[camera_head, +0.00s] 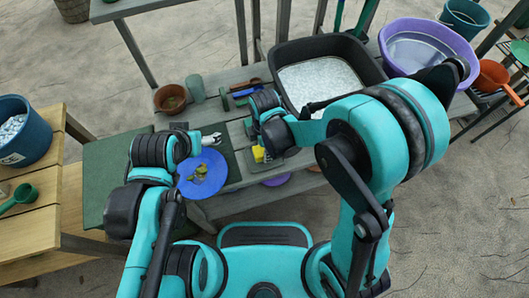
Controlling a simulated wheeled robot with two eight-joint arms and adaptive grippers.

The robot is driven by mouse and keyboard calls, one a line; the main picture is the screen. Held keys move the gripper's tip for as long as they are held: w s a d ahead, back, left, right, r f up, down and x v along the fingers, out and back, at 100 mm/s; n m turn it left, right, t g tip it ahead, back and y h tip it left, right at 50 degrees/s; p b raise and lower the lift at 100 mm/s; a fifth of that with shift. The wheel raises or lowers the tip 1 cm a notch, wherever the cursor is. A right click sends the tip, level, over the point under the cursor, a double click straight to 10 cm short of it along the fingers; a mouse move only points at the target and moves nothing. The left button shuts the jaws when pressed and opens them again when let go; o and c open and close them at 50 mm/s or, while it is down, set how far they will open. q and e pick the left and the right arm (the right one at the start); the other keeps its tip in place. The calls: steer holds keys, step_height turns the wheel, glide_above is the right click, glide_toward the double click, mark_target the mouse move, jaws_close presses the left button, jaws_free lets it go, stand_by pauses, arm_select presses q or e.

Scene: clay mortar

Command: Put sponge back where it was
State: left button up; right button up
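A small yellow block that looks like the sponge (259,154) is at the edge of the grey wooden table, directly below the end of my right arm. My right gripper (262,149) is mostly hidden by its own wrist, so I cannot tell whether it touches or holds the yellow block. My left gripper (213,138) is above the table, near the far edge of a blue plate (187,184). Its pale fingertips are too small to tell open from shut. Yellow-green pieces (200,173) lie on the plate.
A black tub of pale material (318,80) and a purple basin (424,45) stand at the back right. A terracotta pot (170,98) and a grey-green cup (195,88) stand behind my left gripper. A blue bucket (28,135) and green scoop (20,197) are at left.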

arm_select(q)
steer(key=shift+f, duration=0.45)
arm_select(e)
steer(key=shift+f, duration=0.8)
steer(key=shift+f, duration=0.1)
steer(key=o, duration=1)
arm_select(q)
steer(key=shift+f, duration=0.1)
